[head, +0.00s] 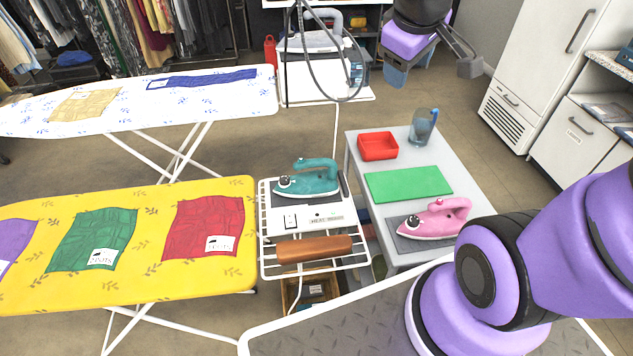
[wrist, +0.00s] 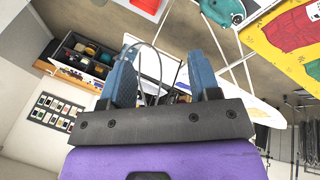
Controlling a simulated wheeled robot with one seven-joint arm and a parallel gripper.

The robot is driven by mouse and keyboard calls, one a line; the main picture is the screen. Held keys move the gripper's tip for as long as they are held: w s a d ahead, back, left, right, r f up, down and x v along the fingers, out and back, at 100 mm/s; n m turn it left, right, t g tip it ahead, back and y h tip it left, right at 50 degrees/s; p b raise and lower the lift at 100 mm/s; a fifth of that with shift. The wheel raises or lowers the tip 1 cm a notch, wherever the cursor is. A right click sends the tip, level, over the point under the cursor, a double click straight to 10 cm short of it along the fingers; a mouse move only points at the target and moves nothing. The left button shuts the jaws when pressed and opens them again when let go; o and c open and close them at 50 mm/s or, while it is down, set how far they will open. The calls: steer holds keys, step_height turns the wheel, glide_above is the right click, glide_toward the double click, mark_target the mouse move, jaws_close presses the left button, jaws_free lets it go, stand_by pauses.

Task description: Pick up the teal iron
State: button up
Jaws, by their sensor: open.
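The teal iron (head: 308,180) sits on a dark plate on the white heat-rest stand at the right end of the yellow ironing board, in the middle of the head view. Part of it also shows at the top of the wrist view (wrist: 222,10). My gripper (head: 432,72) is high at the top of the head view, well above and behind the iron to the right. In the wrist view its two blue-grey fingers (wrist: 165,75) are spread apart with nothing held between them.
A brown roll (head: 313,250) lies in front of the teal iron. The yellow board (head: 150,225) is at left.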

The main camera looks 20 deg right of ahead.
steer(key=w+f+n+y, duration=0.1)
steer(key=w+f+n, duration=0.5)
steer(key=w+f, duration=0.45)
steer(key=n+g+y, duration=0.1)
steer(key=n+y, duration=0.5)
glide_toward(317, 166)
steer(key=w+f, duration=0.1)
steer(key=shift+x, duration=2.3)
steer(key=shift+d+x, duration=0.2)
steer(key=shift+x, duration=1.25)
steer(key=shift+d+x, duration=0.15)
steer(key=shift+x, duration=1.3)
steer(key=shift+w, duration=0.15)
steer(key=shift+c, duration=0.5)
jaws_close()
